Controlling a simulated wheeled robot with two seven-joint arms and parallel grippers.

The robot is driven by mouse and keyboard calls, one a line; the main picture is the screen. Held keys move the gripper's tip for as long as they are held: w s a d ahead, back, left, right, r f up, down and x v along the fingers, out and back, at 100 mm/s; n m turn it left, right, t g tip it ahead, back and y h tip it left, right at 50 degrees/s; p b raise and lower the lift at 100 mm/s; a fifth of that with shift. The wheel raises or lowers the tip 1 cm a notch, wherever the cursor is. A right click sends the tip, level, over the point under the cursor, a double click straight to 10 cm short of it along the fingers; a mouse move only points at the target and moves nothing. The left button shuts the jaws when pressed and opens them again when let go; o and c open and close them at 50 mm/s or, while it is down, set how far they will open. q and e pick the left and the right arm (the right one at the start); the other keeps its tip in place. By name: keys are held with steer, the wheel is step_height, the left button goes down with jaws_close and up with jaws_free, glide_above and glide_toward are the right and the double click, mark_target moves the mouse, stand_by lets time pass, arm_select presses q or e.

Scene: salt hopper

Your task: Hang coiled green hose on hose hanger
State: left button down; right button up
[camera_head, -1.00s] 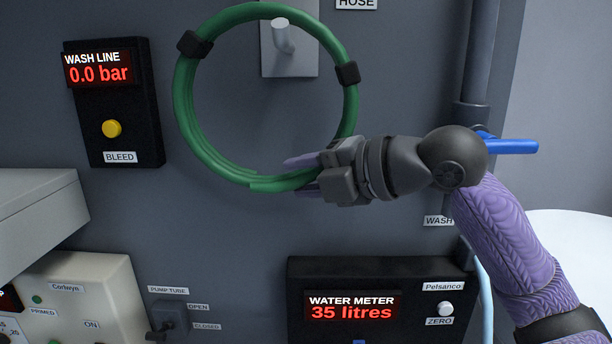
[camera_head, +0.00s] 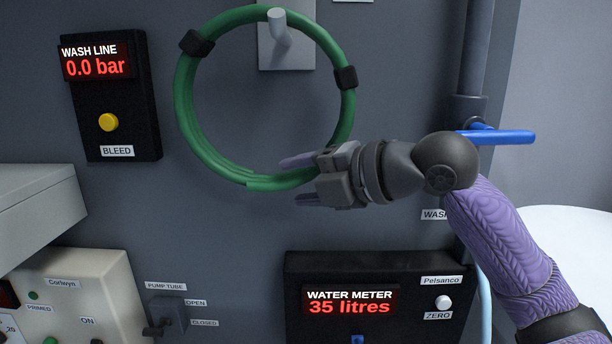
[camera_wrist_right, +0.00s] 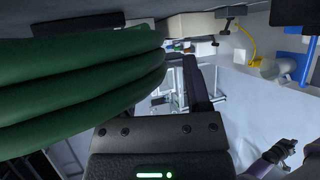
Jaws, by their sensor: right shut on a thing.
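The coiled green hose (camera_head: 184,104) is an upright ring with black ties, in front of the grey wall in the head view. My right gripper (camera_head: 300,180) is shut on its lower right part. The hose hanger (camera_head: 286,54) is a pale plate with a peg. The peg's tip shows within the top of the ring, close under its upper edge. I cannot tell whether hose and peg touch. In the right wrist view the green hose (camera_wrist_right: 80,85) fills the left, across the gripper (camera_wrist_right: 180,85). My left gripper is not in the head view; a distant gripper shows in the wrist view (camera_wrist_right: 284,150).
The wash line panel (camera_head: 108,100) is to the left of the hose. A blue valve handle (camera_head: 500,137) on a pipe is to the right, close to my right wrist. The water meter (camera_head: 380,300) is below.

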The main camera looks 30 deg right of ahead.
steer(key=o, duration=0.4)
steer(key=shift+w, duration=0.2)
steer(key=shift+c, duration=0.2)
steer(key=shift+s, duration=0.1)
